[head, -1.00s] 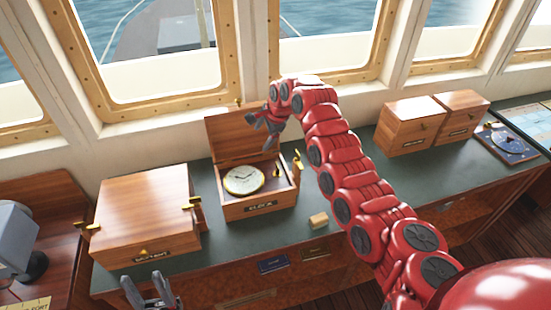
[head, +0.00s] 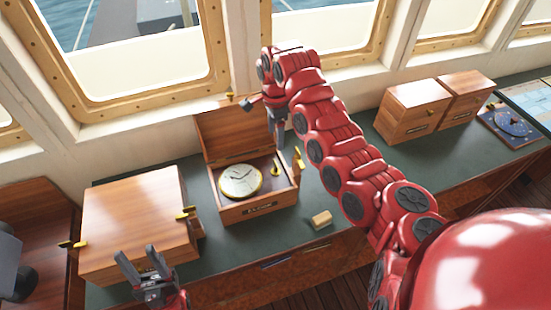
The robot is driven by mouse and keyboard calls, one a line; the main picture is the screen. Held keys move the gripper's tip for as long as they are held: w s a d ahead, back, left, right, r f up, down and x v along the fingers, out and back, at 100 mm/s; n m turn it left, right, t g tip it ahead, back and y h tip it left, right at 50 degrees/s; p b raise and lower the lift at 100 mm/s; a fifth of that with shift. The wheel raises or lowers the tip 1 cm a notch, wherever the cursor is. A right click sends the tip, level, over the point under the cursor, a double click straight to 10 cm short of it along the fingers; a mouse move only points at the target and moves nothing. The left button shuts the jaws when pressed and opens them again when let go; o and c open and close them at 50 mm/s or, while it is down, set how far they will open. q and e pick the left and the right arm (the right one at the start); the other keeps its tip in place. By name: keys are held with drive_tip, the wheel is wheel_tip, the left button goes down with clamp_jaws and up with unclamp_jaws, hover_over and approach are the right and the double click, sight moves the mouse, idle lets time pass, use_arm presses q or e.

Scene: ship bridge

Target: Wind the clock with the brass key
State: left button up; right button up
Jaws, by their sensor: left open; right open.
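The clock (head: 240,181) has a round white dial with a brass rim. It lies face up in an open wooden box (head: 258,209) whose lid (head: 222,137) is raised at the back. A small brass piece (head: 276,168) shows in the box right of the dial, perhaps the key; it is too small to be sure. My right gripper (head: 264,121) is open and empty above the back right of the box, in front of the lid. My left gripper (head: 136,262) is open and empty at the lower left, in front of the closed wooden box.
A large closed wooden box (head: 132,215) with brass fittings stands left of the clock box. A small wooden block (head: 320,220) lies to the right. Two wooden boxes (head: 411,108) (head: 466,94) and a blue instrument (head: 513,123) are farther right.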

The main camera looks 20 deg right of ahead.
sight(276, 167)
wheel_tip(276, 167, down, 12)
drive_tip(key=shift+s+r+b, duration=0.1)
drive_tip(key=shift+b, duration=0.6)
drive_tip(key=shift+f, duration=0.3)
drive_tip(key=shift+c, duration=0.3)
clamp_jaws()
